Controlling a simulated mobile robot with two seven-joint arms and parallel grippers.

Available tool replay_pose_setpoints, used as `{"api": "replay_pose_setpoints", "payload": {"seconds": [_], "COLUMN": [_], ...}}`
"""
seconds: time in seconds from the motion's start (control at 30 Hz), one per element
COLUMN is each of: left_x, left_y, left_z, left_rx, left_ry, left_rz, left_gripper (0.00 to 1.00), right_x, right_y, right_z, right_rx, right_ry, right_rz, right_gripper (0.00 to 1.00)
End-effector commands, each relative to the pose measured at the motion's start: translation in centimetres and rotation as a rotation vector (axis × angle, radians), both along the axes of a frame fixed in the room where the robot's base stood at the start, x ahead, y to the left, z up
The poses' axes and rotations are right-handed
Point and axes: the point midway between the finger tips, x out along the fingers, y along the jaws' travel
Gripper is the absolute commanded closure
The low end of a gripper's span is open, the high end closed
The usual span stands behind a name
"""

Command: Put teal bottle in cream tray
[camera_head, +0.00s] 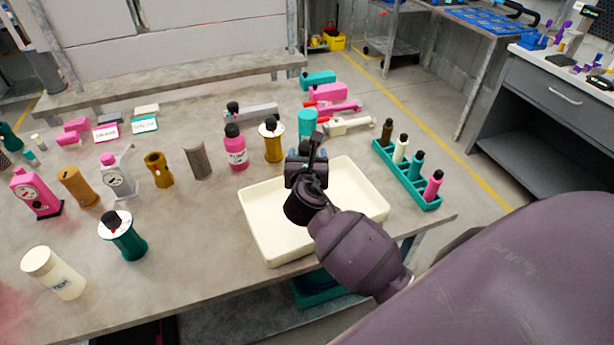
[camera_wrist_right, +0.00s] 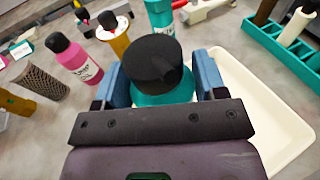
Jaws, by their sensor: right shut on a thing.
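The teal bottle (camera_wrist_right: 165,98), with a black cap (camera_wrist_right: 150,60), is between the blue fingers of my right gripper (camera_wrist_right: 162,78), which is shut on it. In the head view this gripper (camera_head: 306,172) is over the far part of the cream tray (camera_head: 262,252); it and the wrist hide most of the bottle. The tray's visible floor is empty. In the wrist view the tray (camera_wrist_right: 258,92) shows right of the bottle. I cannot tell how high the bottle is above the tray or table. My left gripper is not in view.
A teal rack (camera_head: 410,178) with several small bottles stands right of the tray. A dark teal spool (camera_head: 125,238) and white jar (camera_head: 58,275) stand left. Table between is clear.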

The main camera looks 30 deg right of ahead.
Motion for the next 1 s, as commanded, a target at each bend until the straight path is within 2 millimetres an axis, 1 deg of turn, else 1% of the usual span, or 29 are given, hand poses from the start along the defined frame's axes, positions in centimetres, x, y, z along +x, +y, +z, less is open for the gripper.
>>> {"api": "replay_pose_setpoints", "payload": {"seconds": [0.03, 0.27, 0.53, 0.6, 0.8, 0.97, 1.0], "left_x": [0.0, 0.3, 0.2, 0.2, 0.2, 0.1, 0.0], "left_y": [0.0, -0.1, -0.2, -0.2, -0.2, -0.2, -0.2], "left_z": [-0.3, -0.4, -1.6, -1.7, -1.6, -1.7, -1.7], "left_rx": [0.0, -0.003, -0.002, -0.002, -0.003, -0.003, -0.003], "left_ry": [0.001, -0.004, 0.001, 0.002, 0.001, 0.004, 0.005], "left_rz": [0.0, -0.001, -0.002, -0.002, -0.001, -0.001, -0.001], "left_gripper": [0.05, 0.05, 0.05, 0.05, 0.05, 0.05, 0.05], "right_x": [0.0, 0.0, 0.0, 0.0, 0.0, 0.0, 0.0], "right_y": [0.0, 0.0, 0.0, 0.0, 0.0, 0.0, 0.0], "right_z": [-0.7, -1.7, -5.3, -5.6, -5.4, -5.7, -5.8], "right_rx": [-0.001, -0.001, -0.003, -0.001, -0.001, -0.001, -0.001], "right_ry": [0.001, -0.002, 0.002, -0.001, -0.003, -0.002, -0.001], "right_rz": [0.0, -0.001, -0.001, 0.0, 0.0, 0.0, 0.0], "right_gripper": [0.86, 0.86, 0.86, 0.86, 0.86, 0.86, 0.31]}}
